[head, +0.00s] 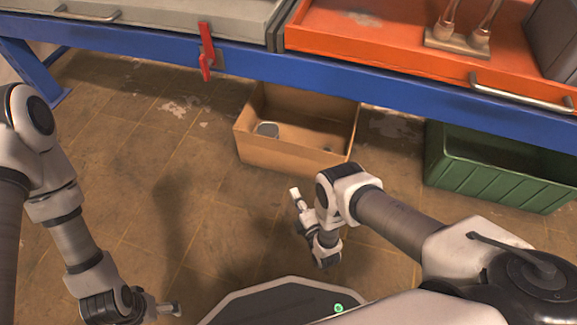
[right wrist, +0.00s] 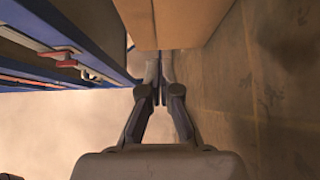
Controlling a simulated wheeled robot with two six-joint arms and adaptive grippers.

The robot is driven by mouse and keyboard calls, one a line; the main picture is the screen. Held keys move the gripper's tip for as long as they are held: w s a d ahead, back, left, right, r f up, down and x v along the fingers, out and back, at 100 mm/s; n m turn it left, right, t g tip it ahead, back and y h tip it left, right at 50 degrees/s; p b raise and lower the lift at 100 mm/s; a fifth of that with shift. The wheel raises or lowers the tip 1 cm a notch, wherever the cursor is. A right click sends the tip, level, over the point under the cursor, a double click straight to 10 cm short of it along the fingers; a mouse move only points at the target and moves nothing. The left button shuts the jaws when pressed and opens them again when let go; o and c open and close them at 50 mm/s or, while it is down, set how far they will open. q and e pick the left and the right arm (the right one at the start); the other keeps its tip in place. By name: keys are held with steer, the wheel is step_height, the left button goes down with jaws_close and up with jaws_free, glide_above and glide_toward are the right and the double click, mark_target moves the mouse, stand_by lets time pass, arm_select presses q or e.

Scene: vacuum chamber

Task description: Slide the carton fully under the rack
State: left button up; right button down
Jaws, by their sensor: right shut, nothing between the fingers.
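The carton (head: 290,156) is an open brown cardboard box on the floor, upright. Its back part is below the blue-framed rack (head: 240,55), and its front part sticks out toward me. A small grey item (head: 267,130) lies inside. My right gripper (head: 296,194) is low in front of the carton, near its front wall. In the right wrist view its fingers (right wrist: 156,88) are together and empty, close to the carton (right wrist: 170,20); I cannot tell whether they touch it. My left gripper (head: 172,309) is at the lower left, away from the carton; its jaw gap is unclear.
A green crate (head: 490,170) stands under the rack to the right of the carton. A red handle (head: 206,50) sticks out from the rack's front beam. The tiled floor (head: 150,150) left of the carton is clear.

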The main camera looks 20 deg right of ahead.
steer(key=b, duration=0.5)
glide_toward(284, 154)
steer(key=w+a, duration=0.3)
steer(key=shift+w+d+f+b, duration=0.2)
steer(key=shift+w+d+b, duration=0.2)
steer(key=shift+w, duration=0.2)
steer(key=shift+w+d+f+b, duration=0.2)
steer(key=shift+w+d+b, duration=0.15)
steer(key=shift+w, duration=0.25)
steer(key=shift+w+d+r, duration=0.15)
steer(key=shift+w+d, duration=0.1)
steer(key=shift+w, duration=0.2)
arm_select(q)
step_height(284, 154, down, 7)
steer(key=shift+w, duration=0.15)
arm_select(e)
steer(key=shift+r, duration=0.1)
arm_select(q)
steer(key=shift+r, duration=0.1)
